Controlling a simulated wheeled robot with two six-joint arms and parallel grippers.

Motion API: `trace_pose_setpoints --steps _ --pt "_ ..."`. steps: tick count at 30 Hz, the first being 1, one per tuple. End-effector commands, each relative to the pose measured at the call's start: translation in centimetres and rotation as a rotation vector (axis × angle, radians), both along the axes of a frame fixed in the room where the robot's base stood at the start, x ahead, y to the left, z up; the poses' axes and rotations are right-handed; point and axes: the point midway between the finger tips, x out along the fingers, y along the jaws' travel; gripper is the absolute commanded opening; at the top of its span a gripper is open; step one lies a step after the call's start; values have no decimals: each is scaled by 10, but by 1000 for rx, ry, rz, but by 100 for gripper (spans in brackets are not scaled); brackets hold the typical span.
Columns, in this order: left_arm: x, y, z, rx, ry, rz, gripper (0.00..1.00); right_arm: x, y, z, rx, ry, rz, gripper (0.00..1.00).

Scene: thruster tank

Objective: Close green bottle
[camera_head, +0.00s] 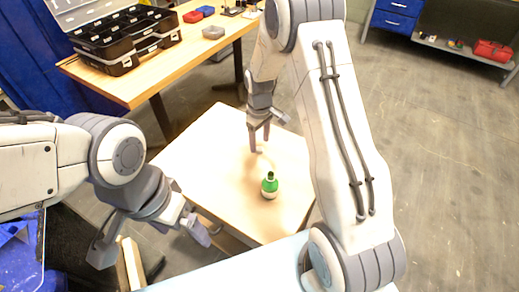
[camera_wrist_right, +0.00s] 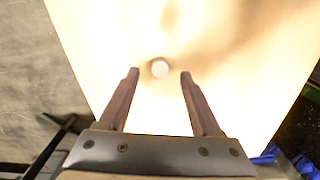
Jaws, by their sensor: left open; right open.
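A green bottle (camera_head: 269,187) with a pale label stands upright on the light wooden table. Its top is too small to tell whether a cap is on it. My right gripper (camera_head: 259,146) is open above the table, behind the bottle and apart from it. In the right wrist view, a small white round thing (camera_wrist_right: 160,68) shows between the open fingertips (camera_wrist_right: 158,73), on or above the table; it may be a cap, but I cannot tell. My left gripper (camera_head: 152,250) is open and empty, low at the left, off the table's near left edge.
The small table (camera_head: 200,160) is otherwise clear. A workbench (camera_head: 150,84) at the back left holds an open black toolbox (camera_head: 125,42) and small red, blue and grey boxes. A blue drawer cabinet (camera_head: 395,14) and a red case (camera_head: 492,50) are far right.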

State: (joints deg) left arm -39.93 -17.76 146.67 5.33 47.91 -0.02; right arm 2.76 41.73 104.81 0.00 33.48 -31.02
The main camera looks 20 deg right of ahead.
Motion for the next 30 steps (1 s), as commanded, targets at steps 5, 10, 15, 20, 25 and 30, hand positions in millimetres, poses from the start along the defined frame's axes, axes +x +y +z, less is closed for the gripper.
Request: trace_pose_setpoints --steps 5,10,15,20,25,30 --pt "0 0 0 0 0 0 93 -1 0 -22 0 1 0 65" --pt "0 0 0 0 0 0 93 0 0 -25 0 -1 0 65" --pt "0 0 0 0 0 0 93 0 0 -25 0 -1 0 65" --pt "0 0 0 0 0 0 93 0 0 -25 0 -1 0 23" --pt "0 0 0 0 0 0 93 0 0 -25 0 0 0 0" --pt "0 0 0 0 0 0 93 0 0 -24 0 0 0 0"
